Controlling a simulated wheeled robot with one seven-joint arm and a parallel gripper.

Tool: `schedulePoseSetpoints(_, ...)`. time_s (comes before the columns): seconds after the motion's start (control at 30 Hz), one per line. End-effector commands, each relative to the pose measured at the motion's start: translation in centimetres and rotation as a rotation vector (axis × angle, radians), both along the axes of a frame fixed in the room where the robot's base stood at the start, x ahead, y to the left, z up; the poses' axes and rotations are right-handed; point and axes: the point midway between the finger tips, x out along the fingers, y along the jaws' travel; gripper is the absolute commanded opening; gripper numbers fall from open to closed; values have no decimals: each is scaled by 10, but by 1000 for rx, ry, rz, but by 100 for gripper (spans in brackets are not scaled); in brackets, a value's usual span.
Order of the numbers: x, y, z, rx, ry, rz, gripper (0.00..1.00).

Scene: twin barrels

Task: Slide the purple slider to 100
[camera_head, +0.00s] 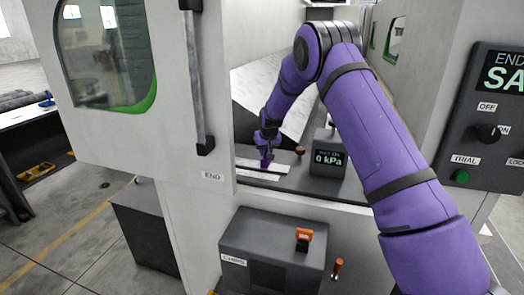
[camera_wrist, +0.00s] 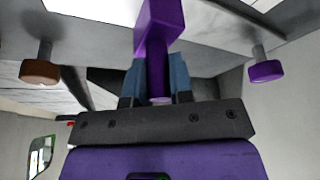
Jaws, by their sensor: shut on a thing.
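The purple slider (camera_wrist: 158,28) fills the top middle of the wrist view, with a blocky head and a narrow stem running down between the blue fingers. My gripper (camera_wrist: 157,75) is shut on that stem. In the head view my gripper (camera_head: 266,148) points down over a pale strip inside the machine's opening, and the purple slider (camera_head: 265,161) shows small just below it. Any scale marks near the slider are too small to read, so I cannot tell its value.
A display (camera_head: 328,159) reading 0 kPa stands right of the slider. A brown knob (camera_wrist: 40,72) and a purple knob (camera_wrist: 265,70) flank it in the wrist view. The machine's open door (camera_head: 150,100) is at left, a control panel (camera_head: 490,120) at right.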

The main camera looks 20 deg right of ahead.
Motion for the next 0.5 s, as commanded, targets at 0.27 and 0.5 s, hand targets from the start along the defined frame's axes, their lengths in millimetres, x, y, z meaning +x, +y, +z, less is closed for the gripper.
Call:
schedulePoseSetpoints(0.27,0,0,0,0,0,0,46)
schedulePoseSetpoints(0.5,0,1,2,0,-1,0,46)
